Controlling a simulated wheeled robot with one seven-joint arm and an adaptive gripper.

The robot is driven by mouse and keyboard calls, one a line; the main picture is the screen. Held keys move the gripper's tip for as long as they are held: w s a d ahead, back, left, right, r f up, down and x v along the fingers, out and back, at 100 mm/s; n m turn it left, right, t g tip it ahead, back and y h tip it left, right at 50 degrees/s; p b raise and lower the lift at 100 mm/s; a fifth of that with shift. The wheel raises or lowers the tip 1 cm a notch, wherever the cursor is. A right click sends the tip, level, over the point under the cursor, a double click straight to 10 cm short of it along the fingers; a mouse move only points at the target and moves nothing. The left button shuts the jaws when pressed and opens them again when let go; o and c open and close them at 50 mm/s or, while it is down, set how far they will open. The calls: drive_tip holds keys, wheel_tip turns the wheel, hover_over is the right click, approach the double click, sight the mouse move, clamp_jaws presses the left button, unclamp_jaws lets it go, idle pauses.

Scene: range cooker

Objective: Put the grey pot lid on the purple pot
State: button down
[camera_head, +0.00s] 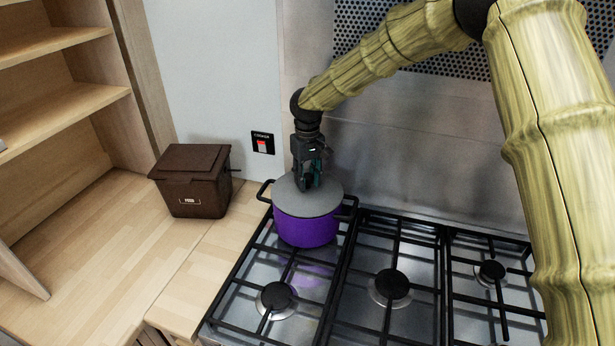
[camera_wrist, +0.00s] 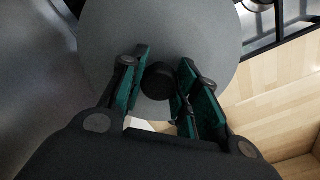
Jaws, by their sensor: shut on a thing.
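The purple pot (camera_head: 306,230) stands on the back left burner of the cooker, with dark handles on both sides. The grey pot lid (camera_head: 325,201) is at the top of the pot and covers its opening in the head view. I cannot tell whether it is fully seated. In the wrist view the grey lid (camera_wrist: 205,35) fills the upper middle, with its round black knob (camera_wrist: 158,82) between the fingers. My gripper (camera_head: 309,184) points down above the lid and is shut on the knob; it also shows in the wrist view (camera_wrist: 160,85).
A brown lidded box (camera_head: 196,190) stands on the wooden counter (camera_head: 100,245) to the left. Black grates and burners (camera_head: 393,284) extend right and forward, free of other pots. The back wall is close behind the pot. Wooden shelves (camera_head: 55,95) stand at the far left.

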drive_tip(key=shift+f, duration=0.5)
idle(1.1)
drive_tip(key=c, duration=1)
unclamp_jaws()
drive_tip(key=shift+r, duration=0.1)
